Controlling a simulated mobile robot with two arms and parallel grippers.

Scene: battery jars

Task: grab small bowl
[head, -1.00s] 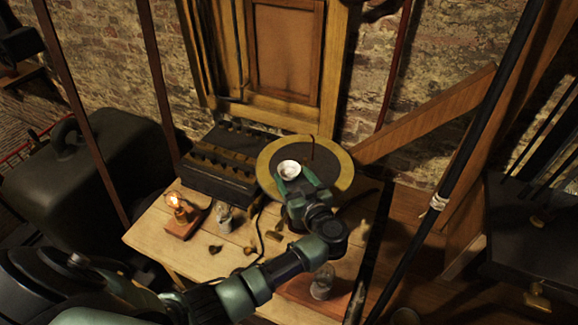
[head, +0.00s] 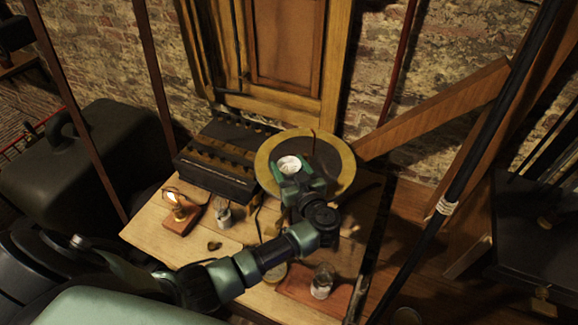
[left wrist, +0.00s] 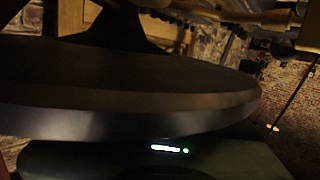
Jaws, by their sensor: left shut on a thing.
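The small bowl (head: 289,163) is white and round, in front of the round disc with a yellow rim in the head view. My left gripper (head: 290,174) is shut on the bowl, with its green fingers at the near side of it. The gripper hides the bowl's lower near part. In the left wrist view a large dark curved shape fills the middle; I cannot tell whether it is the bowl. My right gripper is not in view.
A wooden table (head: 150,226) holds a dark slotted box (head: 217,160), a lit bulb on a wooden base (head: 181,217), a glass jar (head: 224,214) and another jar (head: 322,282). The yellow-rimmed disc (head: 345,165) stands behind the gripper. A dark pole (head: 455,180) slants at the right.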

